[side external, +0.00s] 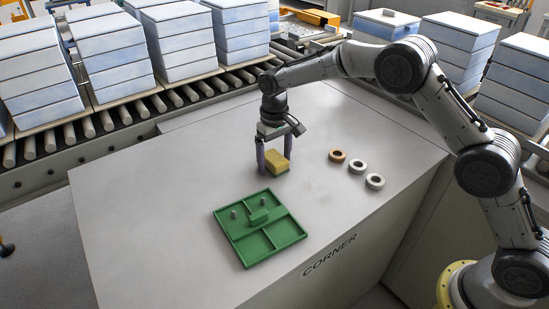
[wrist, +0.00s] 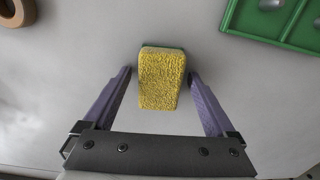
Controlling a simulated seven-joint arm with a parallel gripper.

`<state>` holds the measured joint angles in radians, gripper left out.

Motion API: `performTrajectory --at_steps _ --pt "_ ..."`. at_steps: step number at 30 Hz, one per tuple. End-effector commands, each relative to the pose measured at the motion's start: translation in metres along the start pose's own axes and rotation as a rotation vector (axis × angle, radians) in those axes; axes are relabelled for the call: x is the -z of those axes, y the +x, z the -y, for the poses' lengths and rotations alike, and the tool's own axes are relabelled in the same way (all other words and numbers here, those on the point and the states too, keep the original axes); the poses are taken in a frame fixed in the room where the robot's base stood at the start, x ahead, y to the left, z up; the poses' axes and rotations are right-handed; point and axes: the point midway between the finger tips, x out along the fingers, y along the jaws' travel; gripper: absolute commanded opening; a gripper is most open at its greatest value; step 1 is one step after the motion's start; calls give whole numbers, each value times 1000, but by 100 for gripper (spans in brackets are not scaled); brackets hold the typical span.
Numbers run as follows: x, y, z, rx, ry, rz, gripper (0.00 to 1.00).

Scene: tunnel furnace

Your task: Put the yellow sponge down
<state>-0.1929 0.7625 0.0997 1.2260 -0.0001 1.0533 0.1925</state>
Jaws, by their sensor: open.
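The yellow sponge (side external: 277,163) is on or very near the grey table top, behind and to the right of the green tray. In the wrist view the sponge (wrist: 161,80) shows its rough yellow face and a thin green layer at its far edge. My gripper (side external: 274,160) is open, its purple fingers on either side of the sponge. In the wrist view there is a gap between the sponge and each finger of my gripper (wrist: 160,78). I cannot tell from the side view whether the sponge's underside rests fully on the table.
A green compartment tray (side external: 284,253) with small grey pegs and a green block lies in front. One brown ring (side external: 337,156) and two pale rings (side external: 357,166) lie to the right. A roller conveyor (side external: 175,98) with stacked blue-white boxes (side external: 112,50) runs behind. The table's left part is clear.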

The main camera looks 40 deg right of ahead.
Motion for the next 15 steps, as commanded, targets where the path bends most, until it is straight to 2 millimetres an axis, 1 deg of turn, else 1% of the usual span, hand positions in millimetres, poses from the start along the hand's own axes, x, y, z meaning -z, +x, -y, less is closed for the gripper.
performTrajectory --at_steps 5,8,15 --pt "0 -14 0 0 0 -2 91" --pt "1 -32 0 1 0 -6 91" --pt "1 -82 0 1 0 -6 91"
